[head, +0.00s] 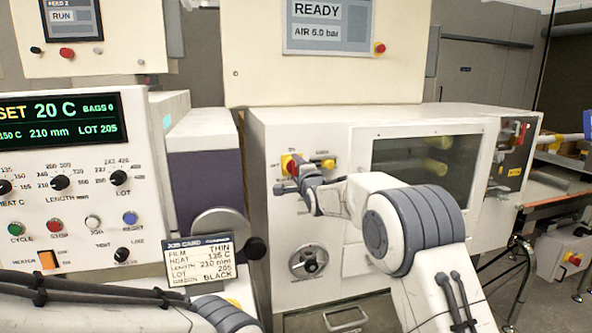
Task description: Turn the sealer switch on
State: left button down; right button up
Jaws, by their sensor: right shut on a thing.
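A red and yellow rotary switch (291,162) sits on the white cabinet front in the middle of the head view. I take it as the sealer switch, but its label is too small to read. My right gripper (286,178) reaches it from the right and is shut on it. The fingers hide part of the switch, so its exact setting is unclear. Part of my left arm crosses the lower left corner; its gripper is not visible.
A control panel (75,200) with knobs, buttons and a lit orange heater switch (48,260) stands at left. A round dial (309,262) is below the switch. A window (425,160) is to the right.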

jog(key=o, duration=1.4)
jog(key=b+v, duration=0.3)
jog(key=v, duration=0.7)
jog(key=shift+s+d+b, duration=0.1)
jog(key=shift+s+b, duration=0.1)
jog(key=shift+b, duration=0.2)
